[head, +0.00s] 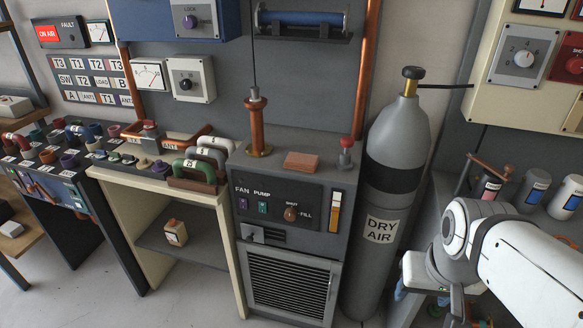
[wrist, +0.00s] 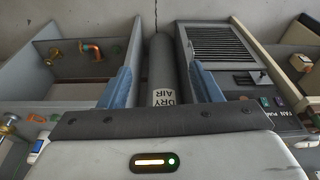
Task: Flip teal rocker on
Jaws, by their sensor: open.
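The teal rocker (head: 262,207) is a small switch under the PUMP label on the dark front panel (head: 290,205) of the grey cabinet, in the head view. Its tilt is too small to tell. A purple rocker (head: 242,203) sits just left of it under FAN. In the wrist view the panel (wrist: 262,103) shows at the right, with small rockers whose colours are hard to tell apart. My gripper (wrist: 163,84) is open and empty, its two blue fingers apart. It is away from the panel, on the side of the gas cylinder.
The tall grey DRY AIR cylinder (head: 388,170) stands right of the cabinet, between it and my arm. A brown FILL knob (head: 290,214) and a yellow-white lever (head: 334,211) share the panel. A vented grille (head: 288,285) lies below. Floor in front at left is clear.

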